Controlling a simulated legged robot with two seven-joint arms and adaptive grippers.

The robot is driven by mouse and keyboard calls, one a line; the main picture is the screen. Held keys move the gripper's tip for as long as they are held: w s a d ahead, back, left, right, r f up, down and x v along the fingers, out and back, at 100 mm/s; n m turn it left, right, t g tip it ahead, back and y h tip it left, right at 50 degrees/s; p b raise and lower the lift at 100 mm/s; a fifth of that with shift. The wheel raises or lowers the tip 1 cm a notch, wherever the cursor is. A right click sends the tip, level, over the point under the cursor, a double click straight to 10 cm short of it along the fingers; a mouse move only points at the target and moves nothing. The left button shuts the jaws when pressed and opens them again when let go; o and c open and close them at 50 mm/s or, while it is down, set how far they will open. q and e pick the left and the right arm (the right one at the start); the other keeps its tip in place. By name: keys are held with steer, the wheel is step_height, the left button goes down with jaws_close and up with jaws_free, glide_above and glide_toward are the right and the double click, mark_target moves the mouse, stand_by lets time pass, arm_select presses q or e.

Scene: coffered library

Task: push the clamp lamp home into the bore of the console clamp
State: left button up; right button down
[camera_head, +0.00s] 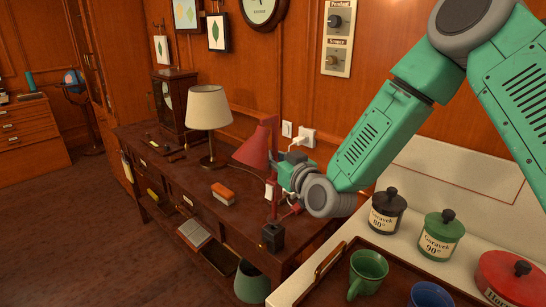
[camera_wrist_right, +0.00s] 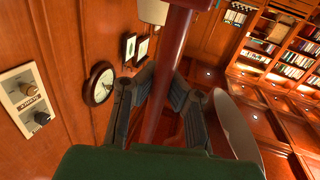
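The clamp lamp has a red cone shade (camera_head: 252,149) and a thin red post (camera_head: 273,203), which stands about upright over the wooden desk. The console clamp (camera_head: 271,236) is a small dark block near the desk's front right edge. The post's lower end meets the top of the block; how deep it sits in the bore I cannot tell. My right gripper (camera_head: 277,170) is at the post, just right of the shade. In the right wrist view the red post (camera_wrist_right: 166,75) runs between the fingers (camera_wrist_right: 162,88), which close on it from both sides. My left gripper is out of view.
A table lamp (camera_head: 209,110) and an orange-topped block (camera_head: 223,193) stand on the desk to the left. Wall sockets (camera_head: 301,135) are behind my gripper. A white counter at right holds canisters (camera_head: 387,211) and a tray with a green mug (camera_head: 370,268).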

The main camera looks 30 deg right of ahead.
mark_target(272, 178)
steer(key=shift+f, duration=0.15)
steer(key=shift+d+f+b, duration=0.25)
steer(key=shift+f+b, duration=0.15)
steer(key=shift+f, duration=0.05)
steer(key=shift+a+f, duration=0.1)
steer(key=shift+a, duration=0.05)
steer(key=shift+r+p, duration=0.5)
steer(key=shift+r, duration=0.25)
steer(key=shift+w+a+h, duration=0.1)
steer(key=shift+a+h, duration=0.15)
steer(key=shift+h, duration=0.05)
stand_by(0.4)
steer(key=shift+f+b, duration=1.2)
steer(key=shift+f, duration=0.15)
stand_by(0.6)
steer(key=c, duration=1.6)
jaws_free()
steer(key=shift+c, duration=0.2)
